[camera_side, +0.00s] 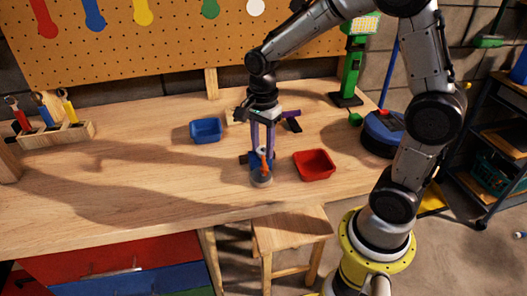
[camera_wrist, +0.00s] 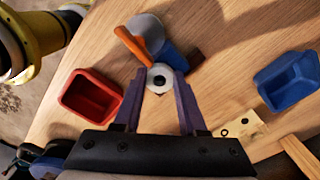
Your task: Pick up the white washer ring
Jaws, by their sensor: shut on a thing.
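The white washer ring (camera_wrist: 160,69), with a dark centre hole, sits between the tips of my gripper (camera_wrist: 161,79) in the wrist view. The purple fingers close on it from both sides. In the side view my gripper (camera_side: 263,153) points down, low over the front middle of the wooden bench. The ring cannot be made out there, and I cannot tell whether it touches the bench.
A grey round container (camera_side: 261,179) and an orange-handled thing (camera_wrist: 131,44) stand close by the fingertips, beside a blue object (camera_wrist: 172,57). A red bin (camera_side: 315,165) is right, a blue bin (camera_side: 206,130) back left.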

